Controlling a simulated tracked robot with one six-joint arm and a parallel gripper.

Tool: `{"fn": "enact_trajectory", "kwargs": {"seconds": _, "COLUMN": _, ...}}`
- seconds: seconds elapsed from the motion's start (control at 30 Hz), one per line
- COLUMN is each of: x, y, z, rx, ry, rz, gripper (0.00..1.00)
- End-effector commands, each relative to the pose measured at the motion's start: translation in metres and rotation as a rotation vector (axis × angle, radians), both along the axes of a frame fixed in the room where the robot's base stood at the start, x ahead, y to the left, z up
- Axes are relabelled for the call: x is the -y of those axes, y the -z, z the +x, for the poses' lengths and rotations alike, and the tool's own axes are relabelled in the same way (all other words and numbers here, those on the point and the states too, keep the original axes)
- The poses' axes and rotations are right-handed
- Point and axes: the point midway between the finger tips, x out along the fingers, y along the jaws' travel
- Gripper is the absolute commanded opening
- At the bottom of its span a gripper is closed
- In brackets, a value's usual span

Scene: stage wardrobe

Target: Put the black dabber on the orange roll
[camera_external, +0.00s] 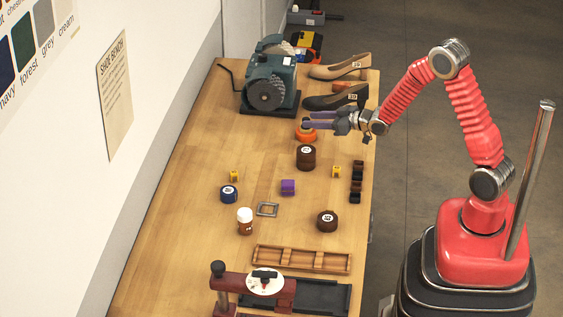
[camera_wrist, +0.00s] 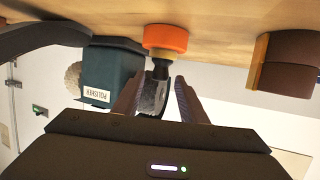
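The orange roll (camera_wrist: 166,36) rests on the bench near the black shoe; it also shows in the external view (camera_external: 305,136), partly under my gripper. In the wrist view, which is upside down, the small black dabber (camera_wrist: 161,70) stands on the roll, with a pale band where they meet. My gripper (camera_wrist: 160,84) is level with the dabber, one finger on each side. The fingers look apart, with gaps beside the dabber. In the external view my gripper (camera_external: 310,120) is just above the roll, and the dabber cannot be made out there.
A teal polisher (camera_external: 272,78) stands behind the roll. A tan shoe (camera_external: 340,70) and a black shoe (camera_external: 335,101) lie near it. A brown roll (camera_external: 306,160) sits just in front. A bottle (camera_external: 245,222), wooden tray (camera_external: 300,260) and small blocks are farther forward.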

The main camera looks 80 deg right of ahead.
Motion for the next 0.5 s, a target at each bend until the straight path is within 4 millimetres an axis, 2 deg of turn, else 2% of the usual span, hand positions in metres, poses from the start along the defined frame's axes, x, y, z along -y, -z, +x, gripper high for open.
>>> {"fn": "enact_trajectory", "kwargs": {"seconds": 0.5, "x": -0.022, "y": -0.022, "z": -0.066, "rx": 0.001, "ry": 0.001, "rz": -0.002, "gripper": 0.39}}
